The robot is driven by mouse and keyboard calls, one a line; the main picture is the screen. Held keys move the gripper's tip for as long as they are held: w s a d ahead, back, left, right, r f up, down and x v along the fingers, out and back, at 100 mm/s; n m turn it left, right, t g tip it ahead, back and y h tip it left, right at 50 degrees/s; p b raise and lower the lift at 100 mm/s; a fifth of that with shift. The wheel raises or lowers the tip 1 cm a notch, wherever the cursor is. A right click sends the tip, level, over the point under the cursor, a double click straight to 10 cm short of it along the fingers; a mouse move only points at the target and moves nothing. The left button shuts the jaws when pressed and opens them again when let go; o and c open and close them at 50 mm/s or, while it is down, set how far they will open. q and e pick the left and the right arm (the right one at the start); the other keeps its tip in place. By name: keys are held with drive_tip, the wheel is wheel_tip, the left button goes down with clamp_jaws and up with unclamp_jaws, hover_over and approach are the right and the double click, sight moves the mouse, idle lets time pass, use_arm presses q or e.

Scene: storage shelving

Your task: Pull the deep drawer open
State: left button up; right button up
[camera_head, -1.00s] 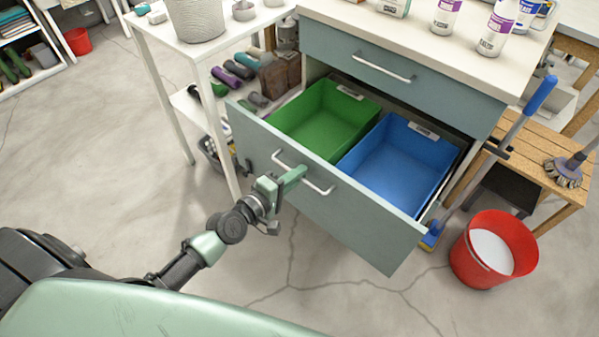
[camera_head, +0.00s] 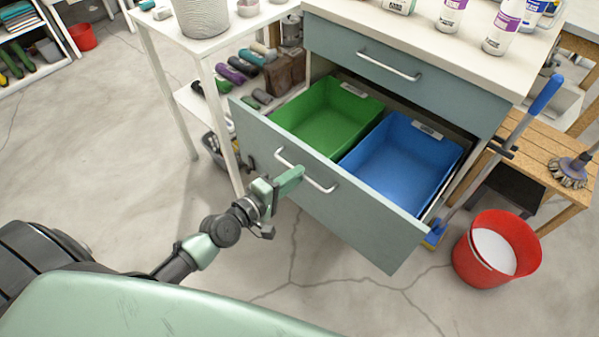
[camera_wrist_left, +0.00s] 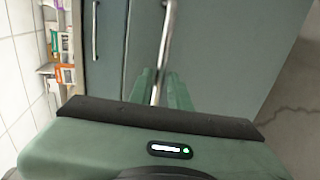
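The deep drawer (camera_head: 345,218) is the lower grey-green drawer of the cabinet and stands pulled far out. A green bin (camera_head: 326,118) and a blue bin (camera_head: 402,165) sit inside it. Its silver bar handle (camera_head: 320,185) runs across the front. My left gripper (camera_head: 288,182) is at the left part of this handle. In the left wrist view, its two green fingers (camera_wrist_left: 161,88) stand close on either side of the handle bar (camera_wrist_left: 165,45) and appear shut on it. The exact contact is partly hidden. My right gripper is not in view.
A shut upper drawer (camera_head: 370,70) is above. A white shelf cart (camera_head: 212,70) stands close on the left. A red bucket (camera_head: 515,240), a blue-handled brush (camera_head: 545,95) and a wooden bench (camera_head: 545,165) are on the right. The floor before the drawer is clear.

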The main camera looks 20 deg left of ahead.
use_arm(q)
drive_tip(key=v, duration=0.5)
drive_tip(key=shift+s+a, duration=0.1)
drive_tip(key=shift+s, duration=0.2)
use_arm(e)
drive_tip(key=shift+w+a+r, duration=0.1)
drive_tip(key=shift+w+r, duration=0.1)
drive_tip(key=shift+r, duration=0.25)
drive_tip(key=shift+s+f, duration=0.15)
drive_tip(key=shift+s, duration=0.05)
